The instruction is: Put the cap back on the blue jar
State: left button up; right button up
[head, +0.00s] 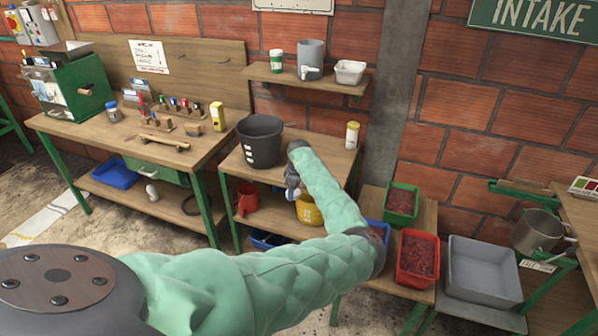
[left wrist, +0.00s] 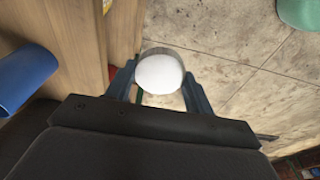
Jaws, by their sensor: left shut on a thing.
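My left gripper (head: 293,193) hangs near the front edge of the small wooden table in the head view. In the left wrist view its two fingers (left wrist: 160,85) are shut on a round white thing with a greyish rim, which looks like the cap (left wrist: 159,74). The cap is too small to make out in the head view. A blue rounded thing, perhaps the blue jar (left wrist: 24,78), shows at the left edge of the left wrist view, beside the gripper and apart from the cap. I cannot make it out in the head view, where my arm may hide it. My right gripper is out of view.
A dark bucket (head: 261,141) and a yellow-and-white bottle (head: 352,135) stand on the small table. A workbench (head: 90,129) with small tools stands to its left. Red (head: 417,258) and green (head: 401,203) crates and a grey bin (head: 483,270) stand to the right.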

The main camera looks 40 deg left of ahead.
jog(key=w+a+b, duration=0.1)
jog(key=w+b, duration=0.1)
jog(key=b, duration=0.4)
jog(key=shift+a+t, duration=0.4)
